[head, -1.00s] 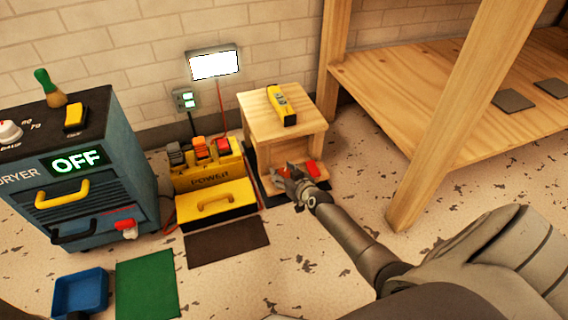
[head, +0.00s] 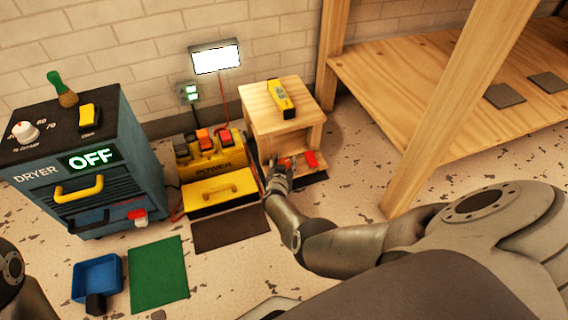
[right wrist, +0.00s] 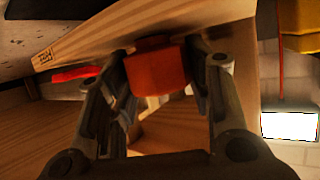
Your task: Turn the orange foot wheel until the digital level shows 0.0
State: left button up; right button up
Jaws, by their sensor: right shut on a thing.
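The yellow digital level (head: 281,99) lies on top of a small wooden stand (head: 262,113); its reading is too small to make out in the head view. My right gripper (head: 279,166) is at the stand's low front. In the right wrist view the orange foot wheel (right wrist: 154,70) sits under a wooden board, between the two fingers of my right gripper (right wrist: 165,78), which is shut on it. In the head view the wheel is mostly hidden by the gripper. My left gripper is out of frame; only part of that arm shows at the lower left.
A red piece (head: 311,159) lies right of the gripper. A yellow power box (head: 225,184) stands close on the left, with the blue dryer (head: 90,180) farther left. A wooden bench leg (head: 420,150) rises on the right. Mats and a blue pan (head: 97,274) lie on the floor.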

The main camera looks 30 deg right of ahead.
jog(key=shift+s+a+f+m+g, duration=0.15)
jog(key=shift+s+f+m+g, duration=0.05)
jog(key=shift+f+m+g, duration=0.25)
jog(key=o, duration=1)
jog(key=shift+a+r, duration=0.1)
